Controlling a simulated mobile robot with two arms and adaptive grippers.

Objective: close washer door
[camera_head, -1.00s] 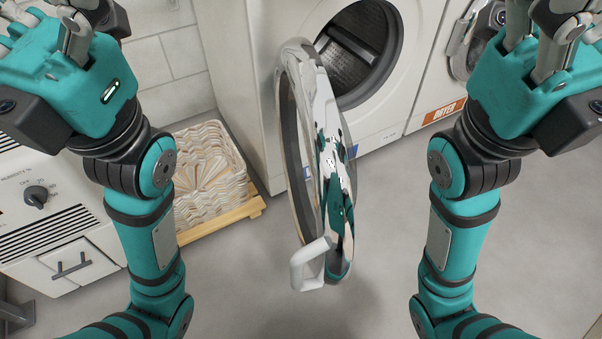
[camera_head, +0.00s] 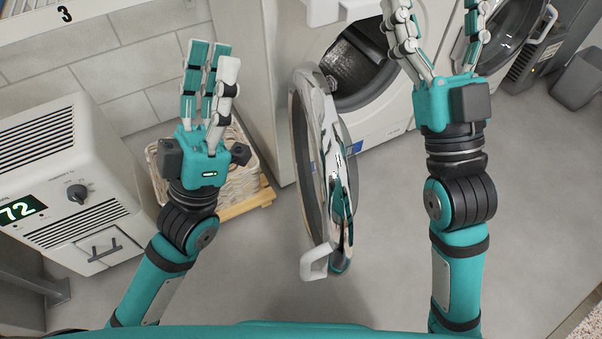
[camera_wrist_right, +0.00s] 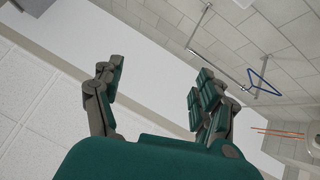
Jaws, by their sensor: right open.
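The washer (camera_head: 240,75) stands at the top middle of the head view, its dark drum opening (camera_head: 362,75) partly uncovered. Its round chrome-rimmed door (camera_head: 299,160) is swung wide open towards me, seen nearly edge-on. A white handle (camera_head: 314,263) sits at the door's near lower end. My left gripper (camera_head: 211,58) is open and empty, left of the door and apart from it. My right gripper (camera_head: 436,25) is open and empty, right of the door in the picture, overlapping part of the washer front. The right wrist view shows its spread fingers (camera_wrist_right: 150,85) with nothing between them.
A woven basket (camera_head: 243,184) on a wooden base (camera_head: 248,205) stands left of the door. A dehumidifier (camera_head: 85,140) is at the left. Another round-doored machine (camera_head: 505,30) and a grey bin (camera_head: 580,80) are at the upper right. Floor in front is clear.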

